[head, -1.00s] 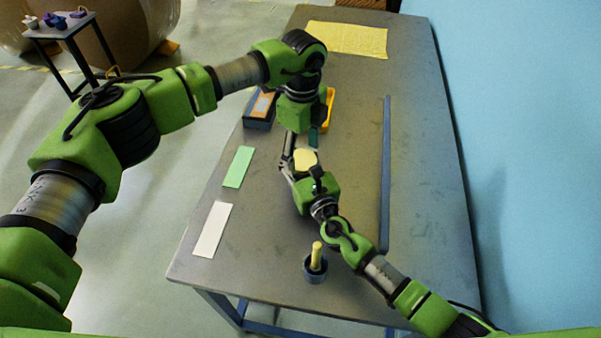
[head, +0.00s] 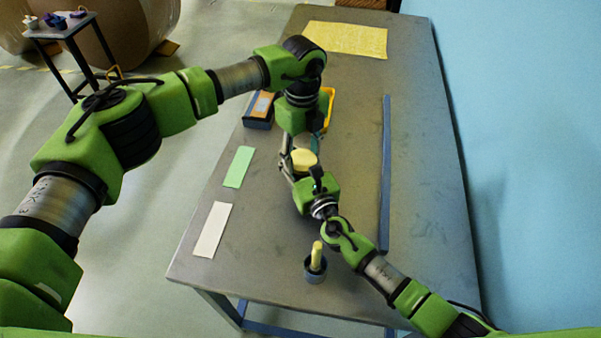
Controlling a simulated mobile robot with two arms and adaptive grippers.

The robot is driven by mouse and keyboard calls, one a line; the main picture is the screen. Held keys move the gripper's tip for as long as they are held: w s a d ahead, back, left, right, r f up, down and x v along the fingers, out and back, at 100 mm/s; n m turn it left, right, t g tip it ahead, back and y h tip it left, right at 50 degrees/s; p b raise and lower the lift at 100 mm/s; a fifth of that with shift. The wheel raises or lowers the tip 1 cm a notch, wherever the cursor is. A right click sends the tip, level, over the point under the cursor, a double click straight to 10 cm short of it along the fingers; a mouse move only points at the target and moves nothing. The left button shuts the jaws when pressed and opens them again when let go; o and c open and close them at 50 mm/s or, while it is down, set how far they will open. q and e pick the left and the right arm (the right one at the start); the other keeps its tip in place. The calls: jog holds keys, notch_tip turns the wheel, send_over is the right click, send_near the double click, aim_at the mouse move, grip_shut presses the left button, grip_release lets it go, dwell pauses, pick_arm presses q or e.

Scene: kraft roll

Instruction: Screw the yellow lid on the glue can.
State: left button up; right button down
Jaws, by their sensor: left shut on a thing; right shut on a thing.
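The yellow lid (head: 304,160) shows as a pale yellow disc in the middle of the table, between my two grippers. My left gripper (head: 301,150) reaches down from behind, its fingers shut at the lid. My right gripper (head: 302,172) comes from the front right and is shut just below and around the same spot. The glue can is hidden by the lid and the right gripper, so I cannot tell whether lid and can touch or how the lid is seated.
A dark pot (head: 315,270) with a yellow-handled tool stands near the front edge. A green card (head: 238,167) and a white card (head: 212,230) lie at left. A dark box (head: 258,112) and a yellow tray (head: 329,108) stand behind. A blue bar (head: 385,175) lies at right.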

pick_arm(q)
jog(key=m, duration=0.5)
jog(key=shift+m, duration=0.3)
jog(key=m, duration=1.5)
jog(key=o, duration=1.2)
jog(key=shift+o, duration=0.2)
jog(key=shift+d+r, duration=0.1)
jog(key=shift+r, duration=2.15)
